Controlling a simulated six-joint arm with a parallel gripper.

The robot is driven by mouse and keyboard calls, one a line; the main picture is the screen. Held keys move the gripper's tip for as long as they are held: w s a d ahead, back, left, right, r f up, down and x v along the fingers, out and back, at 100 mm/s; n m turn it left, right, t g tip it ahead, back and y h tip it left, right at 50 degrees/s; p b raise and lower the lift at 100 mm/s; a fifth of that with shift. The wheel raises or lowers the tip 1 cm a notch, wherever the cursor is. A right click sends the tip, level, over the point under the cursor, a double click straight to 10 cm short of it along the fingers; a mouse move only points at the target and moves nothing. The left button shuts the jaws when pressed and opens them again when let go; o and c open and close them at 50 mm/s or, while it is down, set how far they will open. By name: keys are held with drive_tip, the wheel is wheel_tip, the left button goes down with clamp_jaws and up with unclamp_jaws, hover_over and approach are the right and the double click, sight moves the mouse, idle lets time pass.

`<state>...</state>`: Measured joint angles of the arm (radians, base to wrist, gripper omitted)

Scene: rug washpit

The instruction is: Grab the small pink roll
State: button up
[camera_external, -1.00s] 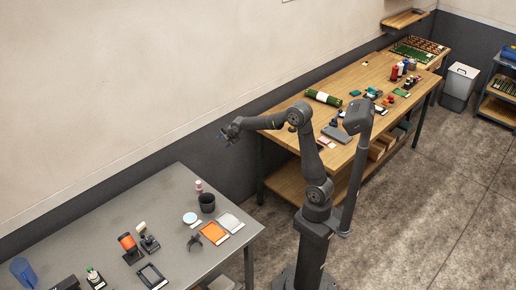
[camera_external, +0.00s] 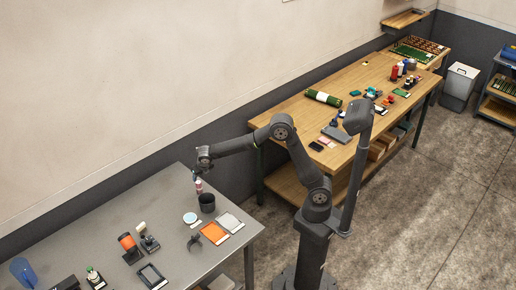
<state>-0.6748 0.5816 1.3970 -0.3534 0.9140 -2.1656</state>
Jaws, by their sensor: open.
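The small pink roll (camera_external: 199,187) stands near the back edge of the grey table, just behind a dark cup. My gripper (camera_external: 196,177) is directly above the roll, pointing down, with its fingertips close to the roll's top. My gripper is open and holds nothing that I can see. At this size I cannot tell whether the fingers touch the roll or reach around it.
The dark cup (camera_external: 207,203) stands close in front of the roll. A pale round disc (camera_external: 190,218), an orange sheet (camera_external: 214,233) and a light grey sheet (camera_external: 230,222) lie nearby. The wall runs behind the grey table (camera_external: 175,185). The table's back left is bare.

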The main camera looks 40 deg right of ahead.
sight(199, 183)
drive_tip(key=x, duration=0.7)
drive_tip(key=shift+w+f, duration=0.1)
drive_tip(key=shift+d+x, duration=0.1)
drive_tip(key=shift+x, duration=1.3)
drive_tip(key=shift+d+x, duration=0.15)
drive_tip(key=shift+x, duration=1.25)
drive_tip(key=c, duration=1.1)
